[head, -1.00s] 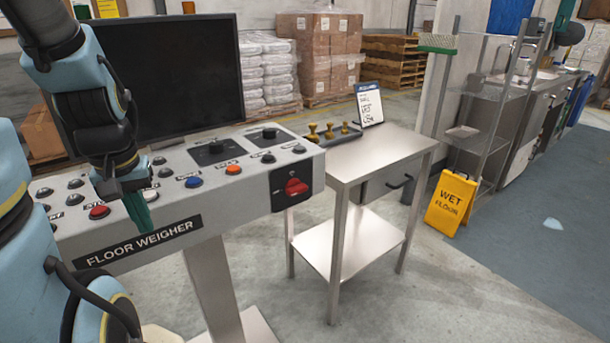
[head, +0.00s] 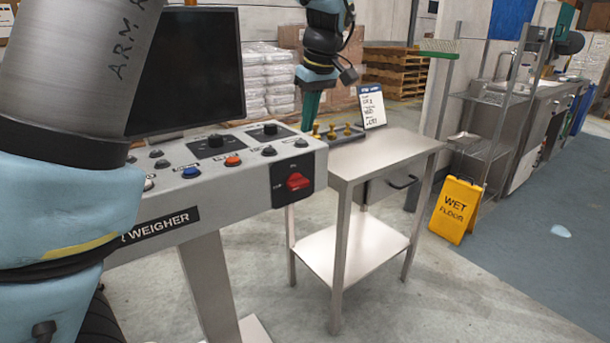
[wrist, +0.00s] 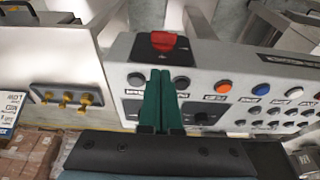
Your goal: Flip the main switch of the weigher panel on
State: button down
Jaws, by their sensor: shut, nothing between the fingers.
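The weigher panel (head: 235,195) is a grey sloped console with a dark screen, buttons and black knobs. Its red main switch (head: 297,181) sits on a black plate at the right end of the front face. In the wrist view the red switch (wrist: 163,41) shows at the top, beyond the fingertips. My gripper (head: 310,128) is above the panel's right rear corner, pointing down. In the wrist view its green fingers (wrist: 160,75) are shut together and empty, over the panel top between two dark buttons, apart from the switch.
A steel side table (head: 385,155) stands right of the panel. A rack with brass weights (head: 332,131) and a clipboard sign (head: 370,106) are at its back. A yellow wet-floor sign (head: 454,209) stands farther right. The floor in front is clear.

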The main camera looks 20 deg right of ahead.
jog(key=shift+s+d+r, duration=0.15)
jog(key=shift+s+d, duration=0.05)
jog(key=shift+d, duration=0.3)
jog(key=p, duration=0.3)
send_near(303, 179)
jog(key=x, duration=0.5)
jog(key=shift+w+a, duration=0.1)
jog(key=shift+a, duration=0.05)
jog(key=shift+f, duration=0.75)
jog(key=shift+r+p, duration=0.1)
jog(key=shift+p, duration=0.3)
jog(key=shift+y, duration=0.4)
